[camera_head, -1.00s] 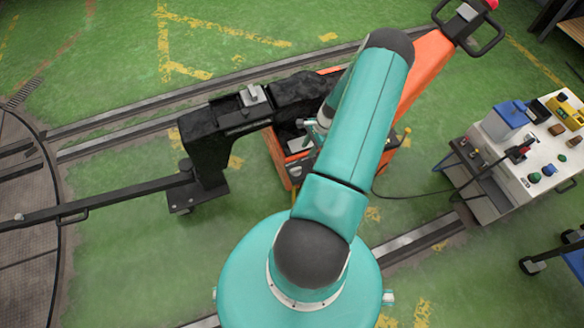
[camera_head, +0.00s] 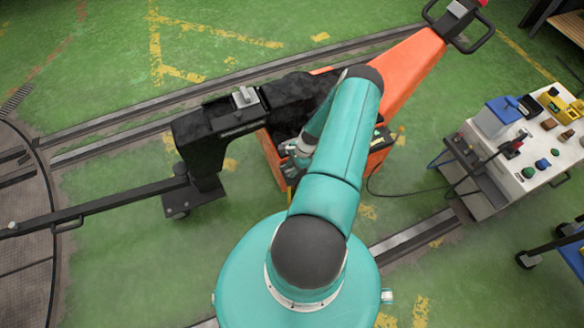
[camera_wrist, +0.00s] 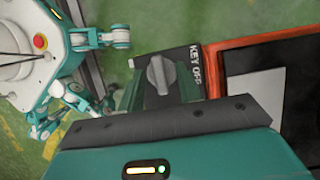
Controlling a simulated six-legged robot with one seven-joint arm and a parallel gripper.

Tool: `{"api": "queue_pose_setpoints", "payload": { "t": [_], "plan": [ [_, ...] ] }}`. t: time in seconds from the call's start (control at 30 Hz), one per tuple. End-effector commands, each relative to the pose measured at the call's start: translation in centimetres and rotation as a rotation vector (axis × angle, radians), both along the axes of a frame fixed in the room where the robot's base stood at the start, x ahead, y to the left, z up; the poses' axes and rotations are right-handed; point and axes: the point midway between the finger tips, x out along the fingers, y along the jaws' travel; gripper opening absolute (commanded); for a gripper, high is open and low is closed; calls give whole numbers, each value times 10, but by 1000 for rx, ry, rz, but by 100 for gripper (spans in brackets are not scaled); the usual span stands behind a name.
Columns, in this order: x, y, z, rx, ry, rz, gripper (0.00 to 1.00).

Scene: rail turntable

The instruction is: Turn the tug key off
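The tug (camera_head: 412,70) is an orange machine with black parts beneath and beyond my arm. The tug key (camera_wrist: 157,75) is a grey knob on a black panel, beside white "KEY OFF" lettering. My gripper (camera_wrist: 160,88) is open, its two teal fingers on either side of the knob with small gaps visible. I cannot tell how deep the fingertips reach. In the head view my gripper (camera_head: 298,153) hangs over the tug's near side, partly hidden by my arm. The key cannot be made out there.
A black coupling arm (camera_head: 215,130) joins the tug to a long bar (camera_head: 100,208) over the turntable (camera_head: 25,250). A white workbench (camera_head: 520,150) with tools and buttons stands at the right. A cable runs from the tug to it. Rails cross the green floor.

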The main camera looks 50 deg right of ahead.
Motion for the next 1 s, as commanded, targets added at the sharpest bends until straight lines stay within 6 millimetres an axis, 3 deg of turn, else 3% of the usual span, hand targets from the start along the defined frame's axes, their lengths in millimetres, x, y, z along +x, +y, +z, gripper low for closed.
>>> {"api": "queue_pose_setpoints", "payload": {
  "t": [0.1, 0.27, 0.67, 1.0],
  "plan": [
    [0, 0, 0, 0, 0, 0, 33],
    [0, 0, 0, 0, 0, 0, 1],
    [1, 0, 1, -1, 0, 35, 0],
    [3, 0, 1, 0, 0, 234, 0]
  ]
}}
